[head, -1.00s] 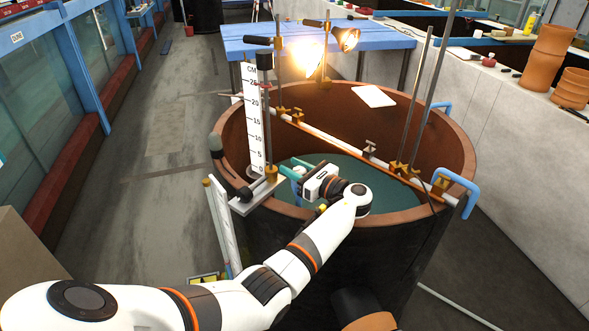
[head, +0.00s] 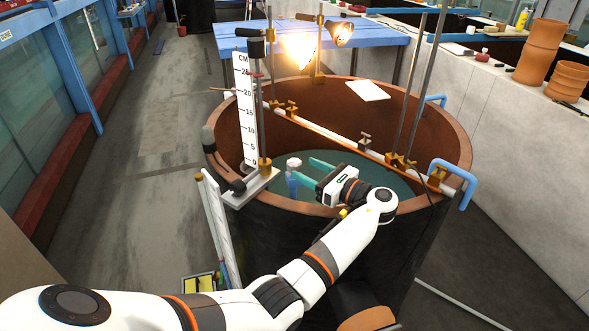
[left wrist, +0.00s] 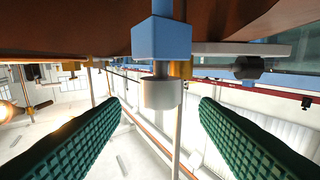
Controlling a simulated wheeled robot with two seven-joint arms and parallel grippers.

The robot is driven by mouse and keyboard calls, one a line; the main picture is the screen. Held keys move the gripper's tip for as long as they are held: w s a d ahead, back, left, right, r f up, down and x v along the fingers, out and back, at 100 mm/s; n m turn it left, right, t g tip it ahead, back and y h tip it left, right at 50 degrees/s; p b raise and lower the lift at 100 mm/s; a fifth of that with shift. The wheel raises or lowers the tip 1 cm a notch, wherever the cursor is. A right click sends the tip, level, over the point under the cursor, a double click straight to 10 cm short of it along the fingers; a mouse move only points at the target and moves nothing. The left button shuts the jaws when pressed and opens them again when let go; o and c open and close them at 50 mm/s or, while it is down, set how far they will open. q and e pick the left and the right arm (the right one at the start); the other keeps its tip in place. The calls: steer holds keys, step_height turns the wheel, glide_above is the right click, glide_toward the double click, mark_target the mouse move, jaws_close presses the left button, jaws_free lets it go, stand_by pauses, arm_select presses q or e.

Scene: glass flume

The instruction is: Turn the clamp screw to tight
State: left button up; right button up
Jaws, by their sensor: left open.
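A small white knob (head: 294,162) sits on a blue block (head: 292,184) just inside the left rim of the round tank. I take it for the clamp screw. In the left wrist view the picture looks upside down, with the knob (left wrist: 163,94) hanging below the blue block (left wrist: 161,39). My left gripper (head: 302,171) is open, its two green fingers pointing left toward the knob. In the wrist view the knob shows in the gap between the fingers, apart from both. My right gripper is not in view.
A white centimetre scale (head: 246,110) stands beside a metal post on a grey plate at the rim. A white rail (head: 335,129) with brass clamps crosses the tank (head: 222,130). Lit lamps hang behind.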

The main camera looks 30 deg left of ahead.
arm_select(q)
steer(key=d, duration=0.1)
steer(key=d+b, duration=0.1)
steer(key=d, duration=0.3)
steer(key=shift+s, duration=0.25)
